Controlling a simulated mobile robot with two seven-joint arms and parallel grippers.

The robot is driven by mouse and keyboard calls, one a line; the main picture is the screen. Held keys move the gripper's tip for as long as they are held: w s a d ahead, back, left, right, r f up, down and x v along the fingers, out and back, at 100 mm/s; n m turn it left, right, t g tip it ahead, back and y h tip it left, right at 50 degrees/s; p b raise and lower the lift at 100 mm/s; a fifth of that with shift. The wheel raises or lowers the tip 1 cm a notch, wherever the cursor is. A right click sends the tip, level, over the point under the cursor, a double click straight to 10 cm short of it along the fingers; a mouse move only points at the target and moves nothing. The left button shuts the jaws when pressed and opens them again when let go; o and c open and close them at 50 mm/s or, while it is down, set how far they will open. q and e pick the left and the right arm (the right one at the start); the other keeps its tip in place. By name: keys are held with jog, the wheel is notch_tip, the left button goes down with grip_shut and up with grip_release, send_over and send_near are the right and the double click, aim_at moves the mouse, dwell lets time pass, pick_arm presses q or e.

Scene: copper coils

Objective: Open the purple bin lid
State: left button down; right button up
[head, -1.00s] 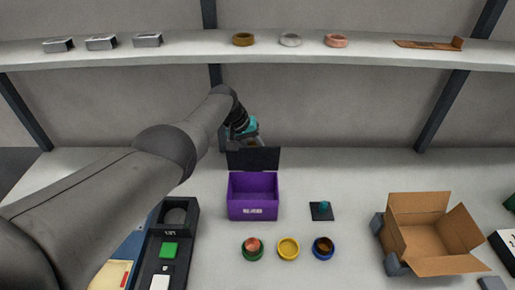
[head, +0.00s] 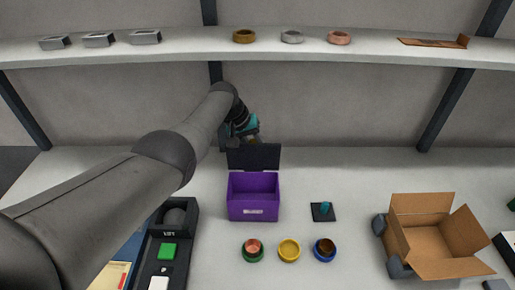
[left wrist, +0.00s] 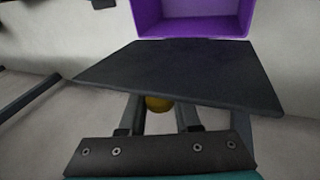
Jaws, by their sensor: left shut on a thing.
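The purple bin (head: 253,206) stands on the table with its front toward me, and its inside is visible. Its dark lid (head: 253,157) stands raised at the back edge. In the left wrist view the lid (left wrist: 185,75) lies between my fingers and the purple bin (left wrist: 190,22). My left gripper (left wrist: 160,115) is behind the lid, shut on a round yellow knob (left wrist: 158,103) at the lid's edge, partly hidden by the lid. In the head view the lid hides the fingertips. My right gripper is not in view.
Coils sit on green, yellow and blue bases before the bin (head: 289,250). A small dark stand (head: 322,212) is to its right, and an open cardboard box (head: 425,238) further right. A black tray (head: 165,245) is left. A shelf (head: 200,50) runs above.

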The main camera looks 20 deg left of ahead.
pick_arm(q)
jog(key=shift+f, duration=0.2)
jog(key=c, duration=0.7)
grip_release()
jog(key=shift+w, duration=0.1)
jog(key=shift+o, duration=0.2)
jog(key=shift+r, duration=0.1)
jog(key=shift+r, duration=0.1)
jog(key=shift+a+r+p, duration=0.1)
jog(key=shift+r+p, duration=0.15)
jog(key=shift+p, duration=0.1)
jog(key=s+a+r+p, duration=0.3)
jog(key=s+a, duration=0.5)
jog(key=a, duration=0.3)
jog(key=shift+s+r, duration=0.2)
jog(key=shift+r, duration=0.2)
jog(key=shift+a, duration=0.2)
